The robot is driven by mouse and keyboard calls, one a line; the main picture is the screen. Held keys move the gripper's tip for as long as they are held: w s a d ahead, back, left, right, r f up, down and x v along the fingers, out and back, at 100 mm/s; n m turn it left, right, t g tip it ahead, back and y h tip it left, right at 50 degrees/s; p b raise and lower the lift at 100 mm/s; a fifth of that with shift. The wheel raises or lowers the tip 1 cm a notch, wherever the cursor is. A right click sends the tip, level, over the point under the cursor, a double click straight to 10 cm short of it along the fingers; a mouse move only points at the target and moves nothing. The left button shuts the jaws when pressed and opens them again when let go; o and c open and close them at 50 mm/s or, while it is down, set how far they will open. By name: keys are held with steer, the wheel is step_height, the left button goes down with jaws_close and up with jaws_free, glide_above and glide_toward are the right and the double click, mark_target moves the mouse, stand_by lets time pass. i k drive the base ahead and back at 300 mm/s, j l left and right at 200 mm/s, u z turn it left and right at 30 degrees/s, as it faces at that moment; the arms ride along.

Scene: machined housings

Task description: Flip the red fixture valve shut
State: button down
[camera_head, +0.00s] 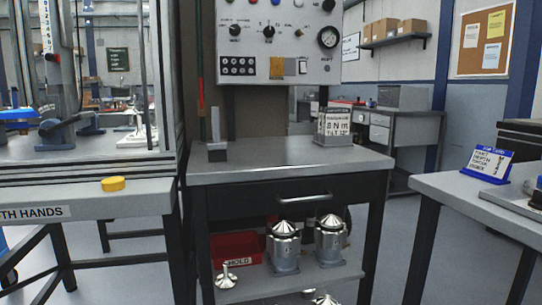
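I cannot make out a clear red fixture valve in the camera_head view. A small red part (52,58) shows on the upright column (62,70) at the far left, too small to tell what it is. The column stands on the left bench (110,170), inside a grey frame (168,80). My gripper is not in view.
A yellow puck (113,184) sits on the left bench's front edge. The middle cart (290,151) carries a control panel (278,40) above and metal housings (331,242) with a red bin (237,251) below. A right table (450,188) holds a blue-framed sign (487,163). Floor between is clear.

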mark_target(202, 108)
steer(key=i+j+z, duration=0.1)
steer(key=j, duration=0.2)
steer(key=i+j+z, duration=0.15)
steer(key=j, duration=0.2)
steer(key=i+j+z, duration=0.2)
steer(key=j, duration=0.5)
steer(key=i+l, duration=0.05)
steer(key=i, duration=0.05)
